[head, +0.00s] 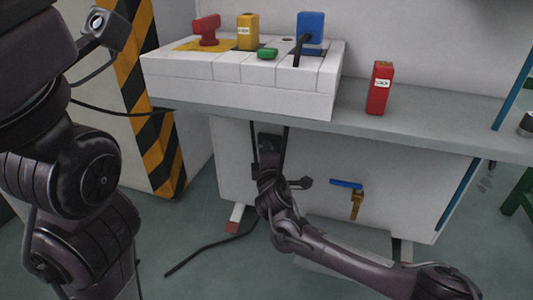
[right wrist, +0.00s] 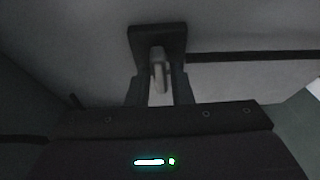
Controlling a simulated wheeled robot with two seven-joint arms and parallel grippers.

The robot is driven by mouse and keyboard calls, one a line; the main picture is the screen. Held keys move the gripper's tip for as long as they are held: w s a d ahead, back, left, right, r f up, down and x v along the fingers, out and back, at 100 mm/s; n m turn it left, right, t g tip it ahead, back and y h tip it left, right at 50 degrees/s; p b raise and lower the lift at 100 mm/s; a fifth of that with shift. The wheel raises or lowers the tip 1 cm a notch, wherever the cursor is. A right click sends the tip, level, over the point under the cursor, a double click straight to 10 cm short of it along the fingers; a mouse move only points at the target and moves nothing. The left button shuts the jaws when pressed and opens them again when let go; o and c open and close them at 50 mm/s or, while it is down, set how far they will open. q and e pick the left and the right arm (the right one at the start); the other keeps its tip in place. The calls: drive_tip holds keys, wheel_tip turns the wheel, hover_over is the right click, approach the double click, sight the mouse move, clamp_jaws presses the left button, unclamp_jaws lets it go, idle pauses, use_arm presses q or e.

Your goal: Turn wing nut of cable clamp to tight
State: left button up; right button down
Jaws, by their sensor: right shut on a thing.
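In the right wrist view, a pale wing nut (right wrist: 159,70) stands out from a dark cable clamp (right wrist: 157,38) on a light grey surface. A dark cable (right wrist: 250,57) runs from the clamp to the right. My right gripper (right wrist: 160,88) has one dark finger on each side of the wing nut and is shut on it. In the head view, my right gripper (head: 268,142) is under the shelf, against the cabinet front; the wing nut cannot be made out there. My left arm fills the left side; its gripper is out of view.
The grey shelf (head: 390,123) juts out just above my right gripper. On it stand a white panel (head: 235,98) with coloured switches and a red block (head: 380,88). A blue-handled valve (head: 350,186) is right of my gripper. A loose cable (head: 210,250) lies on the floor.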

drive_tip(key=shift+f, duration=0.15)
idle(0.4)
drive_tip(key=c, duration=1.4)
unclamp_jaws()
drive_tip(key=shift+c, duration=0.2)
drive_tip(key=s+p, duration=0.5)
drive_tip(key=s, duration=0.3)
drive_tip(key=shift+d, duration=0.35)
drive_tip(key=shift+w, duration=0.1)
